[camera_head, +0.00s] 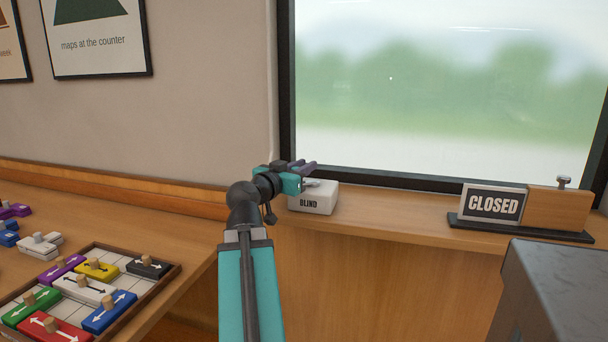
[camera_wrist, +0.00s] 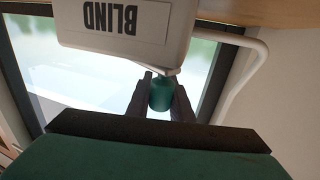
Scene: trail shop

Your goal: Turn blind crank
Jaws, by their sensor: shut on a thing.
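The white blind crank box (camera_head: 314,203), marked BLIND, sits on the window sill. It also shows upside down at the top of the wrist view (camera_wrist: 125,22). My gripper (camera_head: 306,166) is above the box in the head view. In the wrist view my two dark fingers (camera_wrist: 160,82) are shut on a teal knob (camera_wrist: 161,97), one on each side, close by the box's edge. The knob appears to be the crank's handle. In the head view the knob and most of the crank are hidden by my gripper and cannot be made out.
The window (camera_head: 450,85) behind shows a blurred green outside. A CLOSED sign (camera_head: 494,204) on a dark base stands right on the sill. A puzzle tray (camera_head: 167,276) with coloured blocks lies on the left counter. A dark box (camera_head: 555,290) is at front right.

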